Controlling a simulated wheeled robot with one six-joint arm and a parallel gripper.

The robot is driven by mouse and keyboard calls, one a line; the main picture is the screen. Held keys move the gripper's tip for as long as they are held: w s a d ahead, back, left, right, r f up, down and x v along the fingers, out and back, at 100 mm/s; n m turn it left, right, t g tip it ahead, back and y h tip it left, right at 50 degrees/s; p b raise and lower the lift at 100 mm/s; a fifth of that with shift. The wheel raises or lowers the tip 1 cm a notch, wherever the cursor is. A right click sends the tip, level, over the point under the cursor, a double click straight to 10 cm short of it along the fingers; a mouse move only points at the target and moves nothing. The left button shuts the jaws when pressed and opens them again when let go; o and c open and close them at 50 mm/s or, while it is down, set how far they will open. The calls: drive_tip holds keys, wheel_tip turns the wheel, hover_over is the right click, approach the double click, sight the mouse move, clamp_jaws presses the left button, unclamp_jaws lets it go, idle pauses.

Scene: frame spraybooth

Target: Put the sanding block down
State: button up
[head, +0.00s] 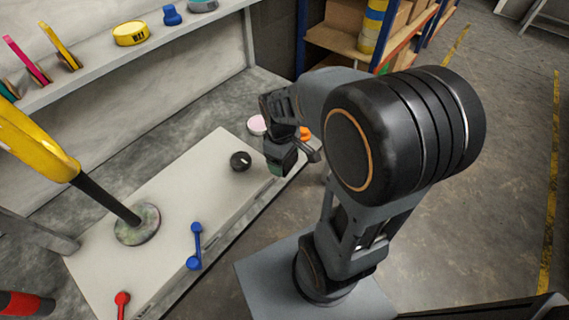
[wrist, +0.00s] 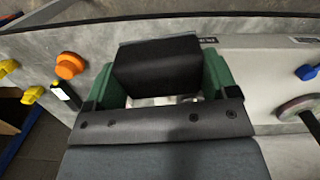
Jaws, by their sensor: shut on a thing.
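The sanding block (wrist: 157,66) is a dark, nearly black block with a grey edge on top. In the wrist view it sits between the two green fingers of my gripper (wrist: 160,85), which is shut on it. In the head view my gripper (head: 281,165) hangs over the right end of the pale bench panel (head: 185,175), near its front edge. The block is hard to make out there against the dark gripper. I cannot tell whether it touches the panel.
A black knob (head: 240,160) lies left of my gripper, with a pale disc (head: 257,125) behind. An orange knob (head: 304,133) is close beside it. A blue handle (head: 195,245), red handle (head: 122,299) and round pad (head: 137,224) occupy the left part. The panel's middle has bare room.

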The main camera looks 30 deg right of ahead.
drive_tip(key=shift+w+a+f+m+t+y+b, duration=0.2)
drive_tip(key=shift+w+a+m, duration=0.15)
drive_tip(key=shift+a, duration=0.3)
drive_tip(key=shift+w+a+f+m+t+y+b, duration=0.1)
drive_tip(key=shift+w+a+m+t+b, duration=0.1)
drive_tip(key=shift+a+m, duration=0.35)
drive_tip(key=w+d+f+b, duration=0.1)
drive_tip(key=w+d+f, duration=0.1)
drive_tip(key=w+f, duration=0.1)
drive_tip(key=w+d+f+b, duration=0.2)
drive_tip(key=w+d+f, duration=0.1)
drive_tip(key=w, duration=0.1)
drive_tip(key=w+d+f+b, duration=0.1)
drive_tip(key=w+d+f, duration=0.2)
drive_tip(key=shift+w, duration=0.2)
drive_tip(key=shift+w+d+f+b, duration=0.15)
drive_tip(key=shift+w+f+b, duration=0.05)
drive_tip(key=shift+f+b, duration=0.1)
wheel_tip(320, 180, down, 3)
drive_tip(key=shift+w+d+b, duration=0.1)
drive_tip(key=shift+w+b, duration=0.05)
drive_tip(key=shift+b, duration=0.45)
drive_tip(key=o, duration=0.7)
drive_tip(key=shift+o, duration=0.2)
